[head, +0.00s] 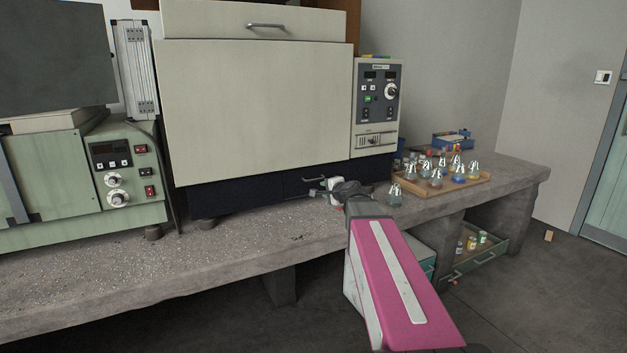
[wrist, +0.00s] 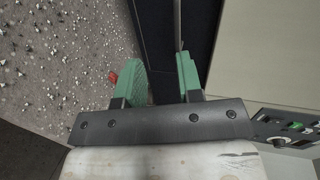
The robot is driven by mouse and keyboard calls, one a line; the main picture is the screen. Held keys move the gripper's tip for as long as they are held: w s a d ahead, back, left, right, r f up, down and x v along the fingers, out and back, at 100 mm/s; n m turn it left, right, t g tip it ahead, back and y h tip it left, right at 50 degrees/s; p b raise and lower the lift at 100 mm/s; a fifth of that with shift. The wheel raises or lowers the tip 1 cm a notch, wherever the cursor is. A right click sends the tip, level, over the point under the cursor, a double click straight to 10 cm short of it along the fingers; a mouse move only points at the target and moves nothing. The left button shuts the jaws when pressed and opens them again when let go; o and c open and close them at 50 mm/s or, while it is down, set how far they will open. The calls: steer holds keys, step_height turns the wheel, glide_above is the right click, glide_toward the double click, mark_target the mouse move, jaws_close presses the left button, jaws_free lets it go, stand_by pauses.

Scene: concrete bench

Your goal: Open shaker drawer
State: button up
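The shaker is a large cream cabinet (head: 255,110) with a dark blue base (head: 240,197) on the concrete bench. A drawer front with a thin metal handle (head: 308,180) shows in the base, low and right of centre. My gripper (head: 330,188) is at the base's front, close to the handle's right end and partly covering it. In the wrist view, its two green fingers (wrist: 160,75) are apart with a clear gap. A thin grey bar (wrist: 177,22), probably the handle, runs up from the right finger's tip; contact cannot be told. The drawer looks shut.
A tray (head: 482,184) of several flasks stands on the bench to the right. A control panel (head: 377,95) is on the cabinet's right side. A green instrument (head: 120,170) stands at left. An open bench drawer (head: 478,262) with small bottles is below right.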

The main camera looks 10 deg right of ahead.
mark_target(300, 170)
steer(key=shift+m+t, duration=0.4)
steer(key=shift+m, duration=0.1)
steer(key=x, duration=0.3)
steer(key=r+x, duration=0.1)
steer(key=x, duration=0.3)
steer(key=d+x, duration=0.1)
steer(key=x, duration=0.3)
steer(key=shift+w+r, duration=0.3)
steer(key=shift+w, duration=0.25)
jaws_close()
